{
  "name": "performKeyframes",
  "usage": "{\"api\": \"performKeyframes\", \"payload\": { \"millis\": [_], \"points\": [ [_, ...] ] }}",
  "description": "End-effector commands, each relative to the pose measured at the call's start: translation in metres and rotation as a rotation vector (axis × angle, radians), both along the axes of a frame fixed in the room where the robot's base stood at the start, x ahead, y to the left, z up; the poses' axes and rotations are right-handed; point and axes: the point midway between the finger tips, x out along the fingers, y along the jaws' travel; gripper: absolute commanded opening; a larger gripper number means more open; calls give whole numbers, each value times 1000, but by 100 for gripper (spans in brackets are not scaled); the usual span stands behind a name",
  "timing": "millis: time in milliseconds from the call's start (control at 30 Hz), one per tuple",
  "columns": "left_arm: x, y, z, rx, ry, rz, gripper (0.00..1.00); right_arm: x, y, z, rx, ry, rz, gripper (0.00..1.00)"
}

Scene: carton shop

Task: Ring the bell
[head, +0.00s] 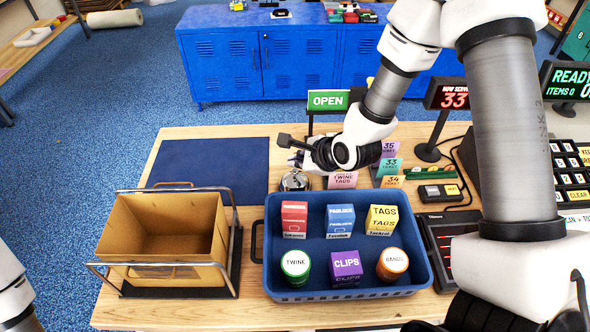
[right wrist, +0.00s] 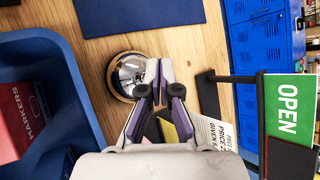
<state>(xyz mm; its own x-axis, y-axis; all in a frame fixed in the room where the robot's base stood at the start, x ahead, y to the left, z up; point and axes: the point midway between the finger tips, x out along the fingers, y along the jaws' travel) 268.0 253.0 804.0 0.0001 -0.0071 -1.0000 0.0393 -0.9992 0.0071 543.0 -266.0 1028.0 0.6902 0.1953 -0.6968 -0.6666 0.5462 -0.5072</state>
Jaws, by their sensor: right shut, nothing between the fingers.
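My right gripper (head: 296,160) is shut and empty, above the bell in the head view. In the right wrist view the closed fingertips (right wrist: 159,70) overlap the dome's right side; I cannot tell whether they touch it. My left gripper is out of view; only part of that arm shows at the lower left.
A blue basket (head: 258,222) with several labelled goods stands in front of the bell. An OPEN sign (head: 327,100) and ticket cards (head: 390,165) stand close behind and right. An open carton (head: 150,245) in a metal frame is at left. A blue mat (head: 210,165) lies flat.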

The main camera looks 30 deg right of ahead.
Motion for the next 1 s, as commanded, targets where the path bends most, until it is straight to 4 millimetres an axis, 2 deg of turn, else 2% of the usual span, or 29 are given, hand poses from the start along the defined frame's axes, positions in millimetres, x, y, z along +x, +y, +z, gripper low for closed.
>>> {"api": "performKeyframes", "payload": {
  "millis": [1000],
  "points": [
    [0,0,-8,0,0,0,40,0,0,-9,0,0,0,0]
  ]
}}
